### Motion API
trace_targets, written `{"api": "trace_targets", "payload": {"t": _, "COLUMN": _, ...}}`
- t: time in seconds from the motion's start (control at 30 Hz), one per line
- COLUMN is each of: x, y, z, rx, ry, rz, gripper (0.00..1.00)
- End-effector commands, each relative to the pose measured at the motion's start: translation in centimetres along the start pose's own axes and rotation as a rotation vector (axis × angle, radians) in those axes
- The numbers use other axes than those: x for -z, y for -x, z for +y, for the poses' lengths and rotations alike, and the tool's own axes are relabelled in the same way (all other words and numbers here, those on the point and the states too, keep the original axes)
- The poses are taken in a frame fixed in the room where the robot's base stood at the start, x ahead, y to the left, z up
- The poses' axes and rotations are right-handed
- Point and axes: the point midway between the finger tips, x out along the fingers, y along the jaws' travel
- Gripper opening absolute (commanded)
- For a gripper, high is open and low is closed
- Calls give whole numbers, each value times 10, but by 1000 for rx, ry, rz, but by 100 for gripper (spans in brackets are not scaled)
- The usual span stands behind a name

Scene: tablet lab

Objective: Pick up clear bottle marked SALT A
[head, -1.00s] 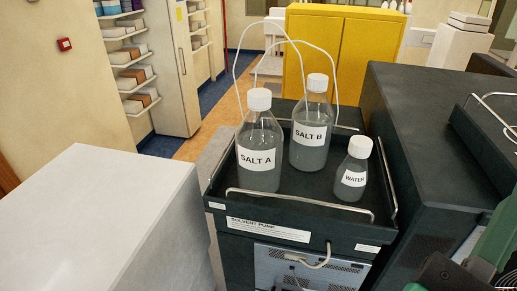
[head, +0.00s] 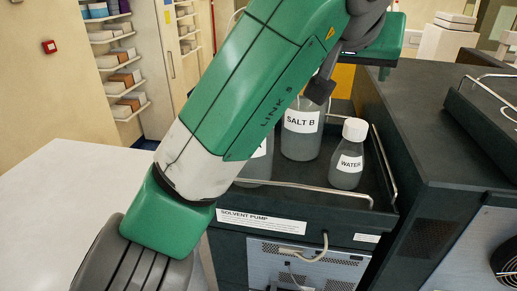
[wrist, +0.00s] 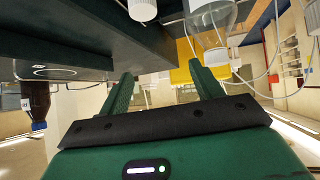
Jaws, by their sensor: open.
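The SALT A bottle (head: 257,168) is mostly hidden behind my arm in the head view. Only its lower right part and a label edge show, on the dark tray at the left. The SALT B bottle (head: 301,143) stands to its right, its top covered by my arm. In the wrist view my gripper (wrist: 162,70) is open, with nothing between its two green fingers. That view looks upside down.
A small WATER bottle (head: 347,158) stands at the tray's right. A metal rail (head: 310,189) edges the tray (head: 290,204) on the solvent pump. A dark cabinet (head: 440,110) stands at the right and a pale, bare worktop (head: 70,200) at the left. Thin tubes (wrist: 262,88) loop near the bottles.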

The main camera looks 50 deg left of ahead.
Motion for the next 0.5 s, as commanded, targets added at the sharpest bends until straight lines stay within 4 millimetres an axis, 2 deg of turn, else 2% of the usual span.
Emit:
{"api": "trace_targets", "payload": {"t": 0.03, "x": 0, "y": 9, "z": -49, "rx": 112, "ry": 67, "rz": -74, "gripper": 65}}
{"api": "trace_targets", "payload": {"t": 0.1, "x": -3, "y": 24, "z": -95, "rx": 219, "ry": 150, "rz": -163, "gripper": 65}}
{"api": "trace_targets", "payload": {"t": 0.2, "x": -11, "y": 41, "z": -136, "rx": 311, "ry": 244, "rz": -249, "gripper": 65}}
{"api": "trace_targets", "payload": {"t": 0.3, "x": -15, "y": 50, "z": -152, "rx": 346, "ry": 294, "rz": -292, "gripper": 65}}
{"api": "trace_targets", "payload": {"t": 0.5, "x": -17, "y": 47, "z": -156, "rx": 351, "ry": 302, "rz": -301, "gripper": 65}}
